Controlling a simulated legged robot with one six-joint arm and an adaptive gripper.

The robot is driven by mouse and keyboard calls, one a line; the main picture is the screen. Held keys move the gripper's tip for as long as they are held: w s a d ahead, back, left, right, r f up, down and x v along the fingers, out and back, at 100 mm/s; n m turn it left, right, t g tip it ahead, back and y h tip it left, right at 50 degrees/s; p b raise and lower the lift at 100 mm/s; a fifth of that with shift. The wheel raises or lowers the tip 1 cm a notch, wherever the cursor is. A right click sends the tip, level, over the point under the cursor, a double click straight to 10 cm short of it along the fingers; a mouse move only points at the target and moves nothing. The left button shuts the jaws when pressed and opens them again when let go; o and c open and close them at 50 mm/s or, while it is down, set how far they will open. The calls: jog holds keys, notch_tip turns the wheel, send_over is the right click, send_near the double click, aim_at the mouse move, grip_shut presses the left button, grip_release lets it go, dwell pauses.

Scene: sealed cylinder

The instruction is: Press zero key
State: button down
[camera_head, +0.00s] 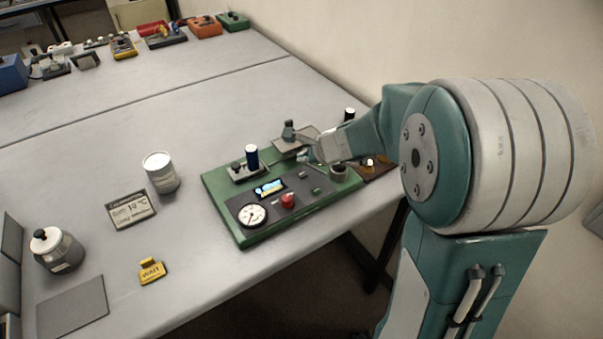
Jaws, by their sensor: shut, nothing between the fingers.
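A green instrument board (229,225) lies near the table's front edge. It carries a round white dial (252,215), a small lit display (270,187), a red button (288,201) and small keys, one of them green (316,190). I cannot read any label that marks the zero key. A dark blue cylinder (252,157) stands upright at the board's far left side. My gripper (303,157) is shut and empty over the board's far right part. It is behind the red button in the picture. My arm hides part of the board's right end, and fingertip contact cannot be told.
A brown piece (375,169) lies at the board's right. The table's middle is clear; other devices sit far back.

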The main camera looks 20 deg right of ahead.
aim_at(303, 176)
jog(key=shift+r, duration=1.25)
jog(key=shift+s+a+r, duration=0.15)
jog(key=shift+s+r, duration=0.05)
jog(key=shift+r, duration=0.05)
jog(key=s+r+n+g+h, duration=0.1)
jog(key=s+r+n+h, duration=0.1)
jog(key=s+n, duration=0.8)
jog(key=s+r+n+g+h, duration=0.1)
jog(key=s+r+n, duration=0.4)
jog(key=s+n, duration=0.6)
jog(key=s+h, duration=0.1)
jog(key=s, duration=0.4)
jog(key=shift+s+r+h, duration=0.15)
jog(key=shift+s+h, duration=0.15)
jog(key=shift+s, duration=0.1)
jog(key=shift+a, duration=0.2)
